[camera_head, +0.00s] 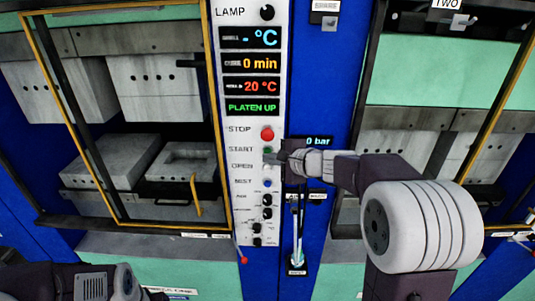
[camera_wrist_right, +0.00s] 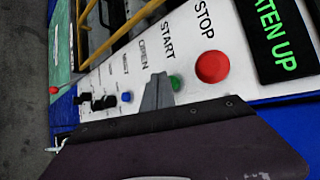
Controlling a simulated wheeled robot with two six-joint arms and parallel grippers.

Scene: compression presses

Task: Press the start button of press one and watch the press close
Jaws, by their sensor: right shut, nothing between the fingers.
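Press one stands at the left with its platens apart: upper blocks (camera_head: 155,85) hang above lower blocks (camera_head: 110,160). Its white control panel (camera_head: 240,205) carries a red stop button (camera_head: 267,134) and, below it, the green start button (camera_head: 267,151). My right gripper (camera_head: 276,158) is shut and empty, its tips at the panel beside the start button. In the right wrist view the grey fingertips (camera_wrist_right: 158,84) are next to the green button (camera_wrist_right: 175,83), partly overlapping its side; I cannot tell whether they touch it. The display (camera_head: 252,107) reads PLATEN UP. My left gripper is out of view.
A yellow-edged guard frame (camera_head: 208,70) borders press one's opening. Below the start button are a white button, a blue button (camera_head: 267,183) and several black knobs. A gauge reading 0 bar (camera_head: 318,142) is right of the panel. Press two (camera_head: 435,75) stands at the right.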

